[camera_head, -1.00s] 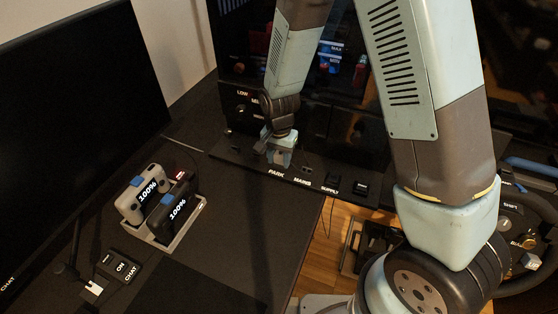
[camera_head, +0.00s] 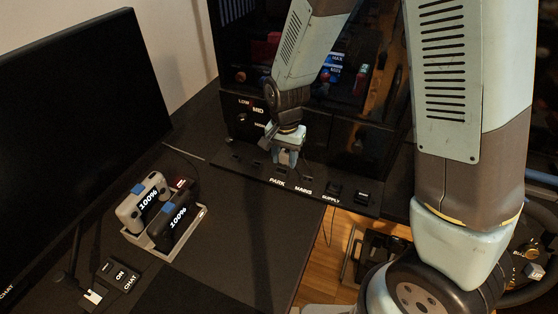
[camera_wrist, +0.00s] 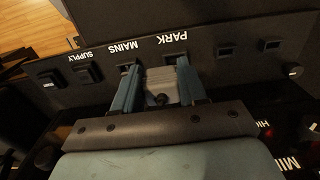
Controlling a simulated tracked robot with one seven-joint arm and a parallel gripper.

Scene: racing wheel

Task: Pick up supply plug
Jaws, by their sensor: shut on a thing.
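My gripper (camera_head: 287,160) is above the black socket strip, just behind the PARK label (camera_head: 277,184). In the wrist view, my gripper (camera_wrist: 158,70) has its two blue-green fingers closed on either side of a light grey block, which I take to be the supply plug (camera_wrist: 161,88). Its far end is close to the strip by the PARK and MAINS labels; I cannot tell whether it touches a socket. In the head view the fingers mostly hide the plug. The SUPPLY socket (camera_wrist: 89,75) shows at the left in the wrist view.
The socket strip (camera_head: 232,165) runs along the front of a dark panel with knobs. A charging dock (camera_head: 150,239) with two controllers stands left, beside a large monitor (camera_head: 80,130). A racing wheel (camera_head: 540,250) is at right. Bare dark desk lies in front of the strip.

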